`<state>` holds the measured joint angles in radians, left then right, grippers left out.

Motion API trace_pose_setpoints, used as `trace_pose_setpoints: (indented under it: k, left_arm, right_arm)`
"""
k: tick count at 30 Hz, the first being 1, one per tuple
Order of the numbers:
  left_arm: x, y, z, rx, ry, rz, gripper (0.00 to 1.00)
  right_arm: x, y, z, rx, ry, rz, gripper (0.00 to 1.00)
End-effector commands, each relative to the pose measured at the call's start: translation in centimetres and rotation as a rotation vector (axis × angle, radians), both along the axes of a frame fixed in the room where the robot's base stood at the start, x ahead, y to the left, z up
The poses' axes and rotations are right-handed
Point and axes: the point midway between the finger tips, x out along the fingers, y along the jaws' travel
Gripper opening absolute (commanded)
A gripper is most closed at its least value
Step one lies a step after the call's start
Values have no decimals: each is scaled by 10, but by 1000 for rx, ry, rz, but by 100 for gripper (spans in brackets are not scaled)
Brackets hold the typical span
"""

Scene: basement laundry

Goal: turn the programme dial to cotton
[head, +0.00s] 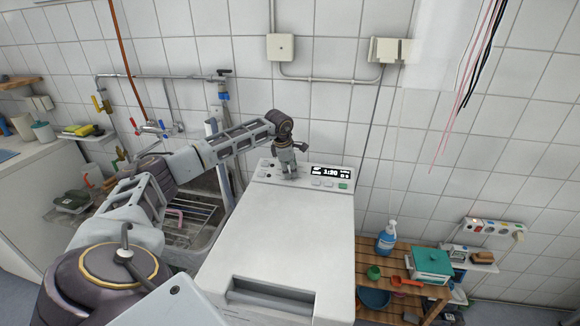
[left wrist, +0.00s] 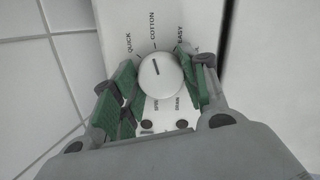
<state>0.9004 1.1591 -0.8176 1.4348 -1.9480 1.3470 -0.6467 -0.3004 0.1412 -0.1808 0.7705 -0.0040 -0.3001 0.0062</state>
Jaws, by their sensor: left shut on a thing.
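The white programme dial (left wrist: 161,76) sits on the white control panel (left wrist: 110,18), with labels around it. Its dark pointer line points up and slightly left in the left wrist view, toward the COTTON label (left wrist: 152,27). QUICK (left wrist: 128,42) is left of that and EASY (left wrist: 181,35) right of it. My left gripper (left wrist: 165,85) is shut on the dial, its green-padded fingers on either side. In the head view my left gripper (head: 287,172) reaches down onto the panel of the white washing machine (head: 275,235) and hides the dial. My right gripper is not in view.
A lit display (head: 330,172) reads about 1:30, with buttons below it, right of my gripper. A sink (head: 185,235) with a rack is on the left. A wooden shelf (head: 402,262) with a blue bottle (head: 387,240) stands right. The tiled wall is close behind.

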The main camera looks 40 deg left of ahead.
Motion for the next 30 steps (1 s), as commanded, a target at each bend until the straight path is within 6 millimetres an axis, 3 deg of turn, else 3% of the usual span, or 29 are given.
trace_pose_setpoints:
  k: [21,22,27,30]
  left_arm:
    - [1,0,1,21,8,-84,20]
    - [1,0,1,21,8,-84,45]
    - [1,0,1,21,9,-83,66]
    - [0,0,1,21,10,-83,66]
  right_arm:
    - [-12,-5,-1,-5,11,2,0]
    - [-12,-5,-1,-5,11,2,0]
    - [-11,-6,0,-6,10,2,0]
    - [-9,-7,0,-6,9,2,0]
